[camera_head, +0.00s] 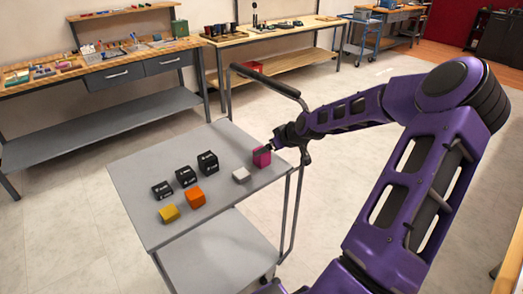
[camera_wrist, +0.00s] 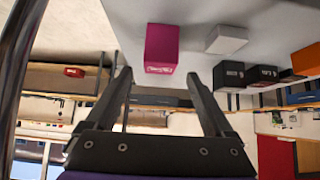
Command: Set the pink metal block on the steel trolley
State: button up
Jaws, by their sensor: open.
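The pink metal block (camera_head: 262,158) stands on the top of the steel trolley (camera_head: 222,142), near its right edge by the handle. In the wrist view, which is upside down, the pink block (camera_wrist: 162,47) lies ahead of the fingertips, between their lines. My gripper (camera_head: 272,147) is at the block's right side in the head view. In the wrist view my gripper (camera_wrist: 159,72) has its two fingers wide apart with nothing between them. Whether a finger touches the block cannot be told.
On the trolley are a white block (camera_head: 241,175), an orange block (camera_head: 195,198), a yellow block (camera_head: 169,213) and several black blocks (camera_head: 185,177). The trolley's dark handle (camera_head: 268,80) rises close to my gripper. Workbenches (camera_head: 105,75) stand behind. The trolley's front right is bare.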

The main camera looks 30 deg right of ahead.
jog(key=shift+v, duration=2.15)
